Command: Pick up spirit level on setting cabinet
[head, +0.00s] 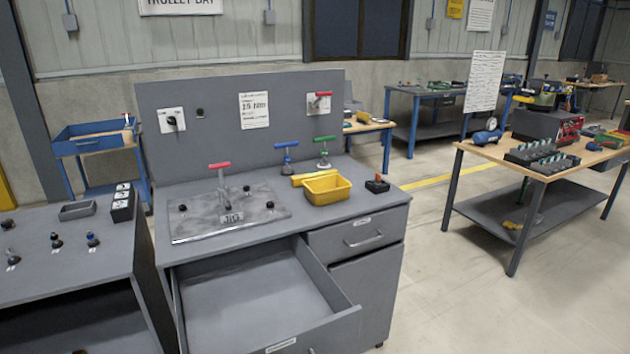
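The setting cabinet (368,290) is grey, with a back panel, and stands at the centre of the head view. A slim yellow bar (298,181), which looks like the spirit level, lies on its top. The bar is just behind the yellow bin (328,189), which hides part of it; I cannot tell whether they touch. Neither of my grippers is in view.
The cabinet's left drawer (260,300) is pulled open and looks empty. A plate with a red-handled clamp (221,180) sits left of the bin. Blue (286,155) and green (323,150) T-handled tools stand behind.

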